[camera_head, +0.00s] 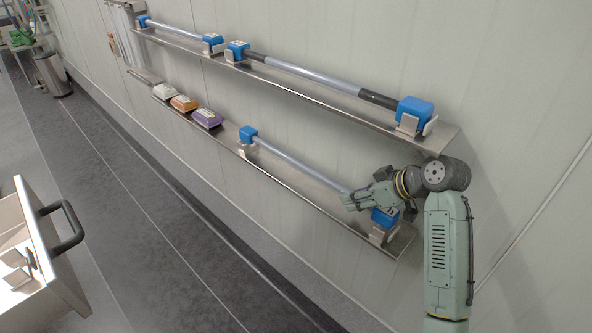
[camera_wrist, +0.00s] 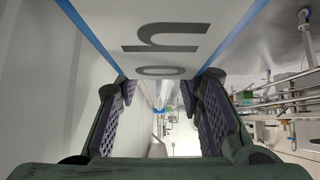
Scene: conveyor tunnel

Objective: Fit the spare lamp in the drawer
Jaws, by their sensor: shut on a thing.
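A tube lamp (camera_head: 298,168) with blue end caps lies along the lower shelf. My gripper (camera_head: 362,192) is over its right end, by the blue cap (camera_head: 384,217), and is shut on this lamp. In the wrist view, a white labelled face with blue edges (camera_wrist: 165,38) fills the top between my fingers (camera_wrist: 162,85); the exact grip contact is hidden. The upper shelf holds a shorter lamp (camera_head: 175,30) and a longer lamp with dark ends (camera_head: 315,76). An open drawer (camera_head: 58,262) with a dark handle and pale holders inside stands at lower left.
The lower shelf (camera_head: 292,193) also carries white, orange and purple packs (camera_head: 182,103) at its left. The upper shelf (camera_head: 270,73) runs close above my wrist, along the wall. A bin (camera_head: 52,74) stands far left. The floor between drawer and shelves is clear.

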